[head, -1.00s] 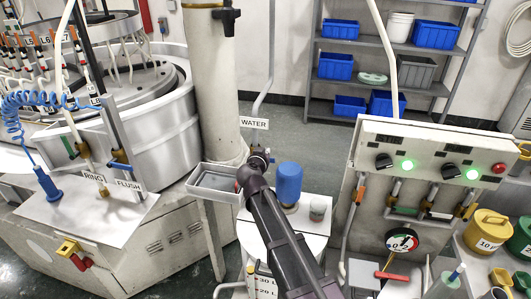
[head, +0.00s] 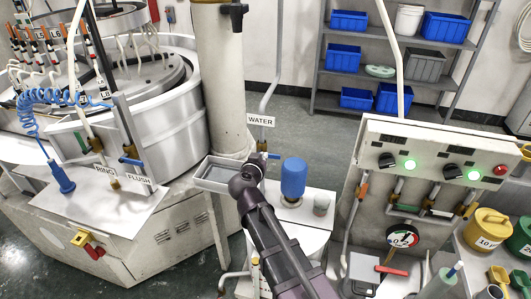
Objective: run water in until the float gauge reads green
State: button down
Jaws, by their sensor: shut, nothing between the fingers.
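The WATER sign (head: 261,120) hangs on a pipe behind a white drum (head: 300,240). Just below it is a small valve with a blue handle (head: 269,154). My gripper (head: 252,166) is shut and empty, at the far end of my dark arm, just left of and below this valve. My wrist hides most of the fingers, and I cannot tell if they touch it. On the drum lid stand a blue bottle-shaped part (head: 293,178) and a small grey cup (head: 321,205).
A grey tray (head: 215,181) sits left of my wrist, beside a thick column (head: 223,80). The lapping machine (head: 160,110) is at left, with RING and FLUSH valves. The panel (head: 440,150) with green lamps is at right, near yellow and green cans. Open floor lies behind the drum.

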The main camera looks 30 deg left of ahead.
jog(key=shift+r, duration=0.1)
dwell(0.3)
jog(key=shift+s+a+r+p, duration=0.1)
jog(key=shift+r+p, duration=0.1)
jog(key=shift+p, duration=0.1)
dwell(0.3)
jog(key=b, duration=0.3)
send_over(269, 156)
jog(key=d, duration=0.1)
notch_tip(269, 156, down, 4)
jog(key=r, duration=0.1)
jog(key=shift+s+d+f+b, duration=0.1)
jog(key=shift+s+f+b, duration=0.1)
jog(key=shift+f+b, duration=0.65)
jog(key=shift+s+d+f+b, duration=0.1)
jog(key=shift+s+f+b, duration=0.1)
jog(key=shift+f+b, duration=0.65)
jog(key=shift+a, duration=0.1)
jog(key=shift+f, duration=0.1)
